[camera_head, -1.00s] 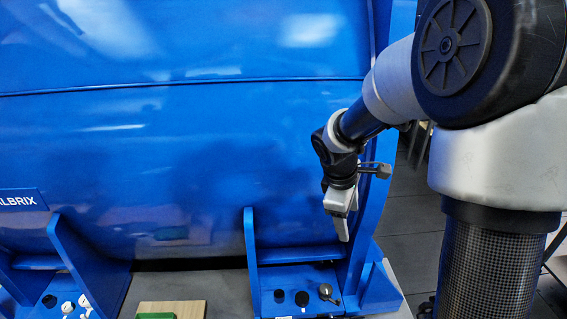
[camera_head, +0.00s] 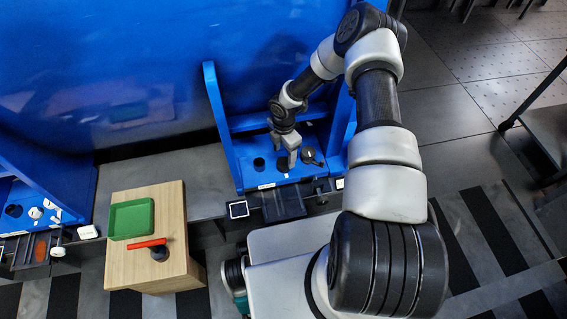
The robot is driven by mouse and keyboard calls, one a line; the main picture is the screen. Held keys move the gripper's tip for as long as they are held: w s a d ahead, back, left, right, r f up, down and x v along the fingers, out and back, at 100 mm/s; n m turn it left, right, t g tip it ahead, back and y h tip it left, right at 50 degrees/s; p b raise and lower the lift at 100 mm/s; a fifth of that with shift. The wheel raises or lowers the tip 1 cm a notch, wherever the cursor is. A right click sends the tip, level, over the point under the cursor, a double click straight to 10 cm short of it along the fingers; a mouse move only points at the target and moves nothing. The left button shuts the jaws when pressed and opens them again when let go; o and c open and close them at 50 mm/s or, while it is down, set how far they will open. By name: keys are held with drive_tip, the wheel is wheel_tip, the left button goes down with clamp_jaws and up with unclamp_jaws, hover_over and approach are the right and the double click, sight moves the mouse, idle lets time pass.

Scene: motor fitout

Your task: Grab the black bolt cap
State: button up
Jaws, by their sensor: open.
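A blue bracket foot (camera_head: 245,180) stands at the base of the big blue motor housing. On its plate is a row of dark round items: a dark round spot (camera_head: 259,163) at left, a black bolt cap (camera_head: 282,166) in the middle, and a dark cap with a handle (camera_head: 309,156) at right. My gripper (camera_head: 291,160) points down over the plate, beside and partly in front of the middle black cap. Its jaws are open and empty. I cannot tell how high its fingertips are above the cap.
A wooden block (camera_head: 175,200) at left carries a green tray (camera_head: 131,219) and a red-handled tool (camera_head: 147,244). A second blue bracket (camera_head: 40,160) with white fittings is at far left. Blue upright ribs flank the gripper. A dark tray (camera_head: 284,204) sits in front.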

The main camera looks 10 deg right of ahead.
sight(285, 162)
drive_tip(key=f, duration=0.1)
drive_tip(key=f+b, duration=0.1)
drive_tip(key=f, duration=0.2)
drive_tip(key=shift+d+f, duration=0.25)
drive_tip(key=shift+f, duration=0.15)
drive_tip(key=shift+w, duration=0.1)
drive_tip(key=c, duration=1)
